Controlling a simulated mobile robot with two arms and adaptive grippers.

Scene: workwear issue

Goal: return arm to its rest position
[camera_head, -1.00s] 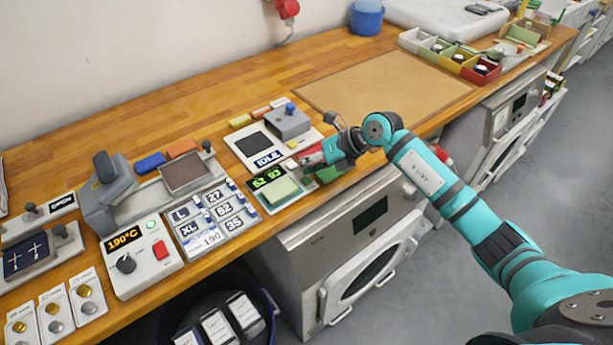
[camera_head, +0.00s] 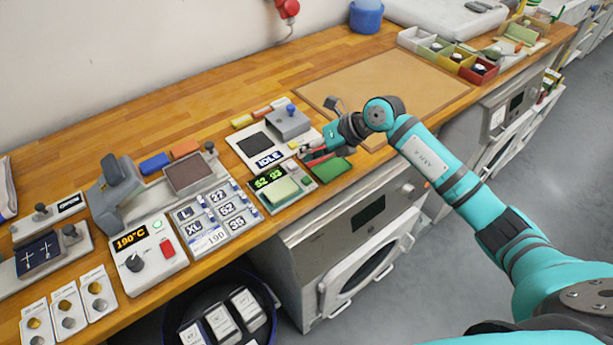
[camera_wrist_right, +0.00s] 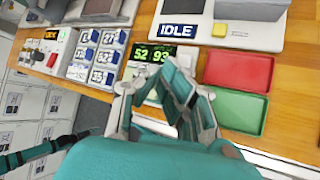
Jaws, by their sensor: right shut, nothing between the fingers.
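My right arm (camera_head: 430,160) reaches in from the lower right in the head view. My right gripper (camera_head: 318,148) is shut and empty, held above the counter over the small red and green trays. In the right wrist view the gripper (camera_wrist_right: 172,90) points toward the device showing 52 and 93, with its fingertips just in front of that display (camera_wrist_right: 152,54). I cannot tell its exact height. My left gripper is not in view.
The green tray (camera_head: 334,170) and red tray (camera_wrist_right: 238,70) lie near the gripper. The IDLE device (camera_head: 270,143) and heat press (camera_head: 120,195) stand on the counter. A bare tan mat (camera_head: 390,85) lies behind the arm. Washers (camera_head: 360,245) stand below the counter.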

